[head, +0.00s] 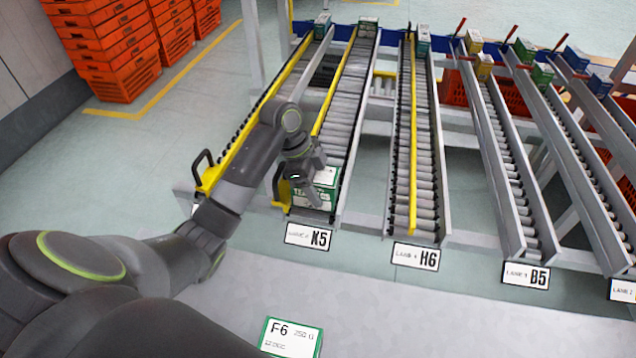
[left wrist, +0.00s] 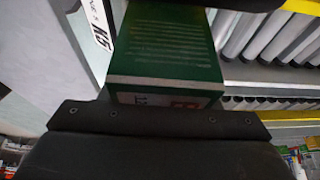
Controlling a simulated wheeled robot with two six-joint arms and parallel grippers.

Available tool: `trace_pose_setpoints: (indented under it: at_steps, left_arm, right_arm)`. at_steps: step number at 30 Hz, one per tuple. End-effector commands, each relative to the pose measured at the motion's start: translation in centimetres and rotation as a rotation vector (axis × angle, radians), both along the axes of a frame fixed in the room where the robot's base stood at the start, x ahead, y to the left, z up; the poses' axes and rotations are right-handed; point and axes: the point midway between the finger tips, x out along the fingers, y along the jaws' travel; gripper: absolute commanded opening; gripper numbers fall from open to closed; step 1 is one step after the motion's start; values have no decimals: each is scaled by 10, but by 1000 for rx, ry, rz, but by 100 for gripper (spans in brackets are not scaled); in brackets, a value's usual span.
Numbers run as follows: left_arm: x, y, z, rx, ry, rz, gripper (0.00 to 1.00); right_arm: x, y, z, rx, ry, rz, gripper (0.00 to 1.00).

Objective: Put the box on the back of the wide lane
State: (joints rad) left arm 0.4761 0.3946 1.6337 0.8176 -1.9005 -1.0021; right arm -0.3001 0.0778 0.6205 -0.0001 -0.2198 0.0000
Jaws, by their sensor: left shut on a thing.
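A green and white box (head: 325,178) is at the front end of the roller lane labelled K5 (head: 308,235). My left gripper (head: 308,190) is shut on this box. In the left wrist view the box (left wrist: 165,60) lies between the dark fingers, its green side facing the camera, with rollers beside it. Whether it rests on the rollers or is held just above them, I cannot tell. My right gripper is not in view.
Lane B5 (head: 515,170) is further right. Orange totes (head: 105,50) are stacked at the back left.

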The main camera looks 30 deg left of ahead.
Motion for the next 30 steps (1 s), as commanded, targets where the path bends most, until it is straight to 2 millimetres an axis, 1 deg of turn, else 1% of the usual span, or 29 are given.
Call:
trace_pose_setpoints:
  at_steps: [5,6,11,24,29,30]
  left_arm:
    - [0,0,0,0,0,0,30]
    - [0,0,0,0,0,0,61]
    - [0,0,0,0,0,0,82]
    - [0,0,-1,0,1,0,82]
    - [0,0,-3,1,0,0,82]
    - [0,0,-1,1,0,-1,82]
  right_arm:
    - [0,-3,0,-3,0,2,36]
    - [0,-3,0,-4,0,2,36]
    - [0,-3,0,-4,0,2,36]
    - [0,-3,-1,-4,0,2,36]
    - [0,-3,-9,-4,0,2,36]
    - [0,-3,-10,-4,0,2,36]
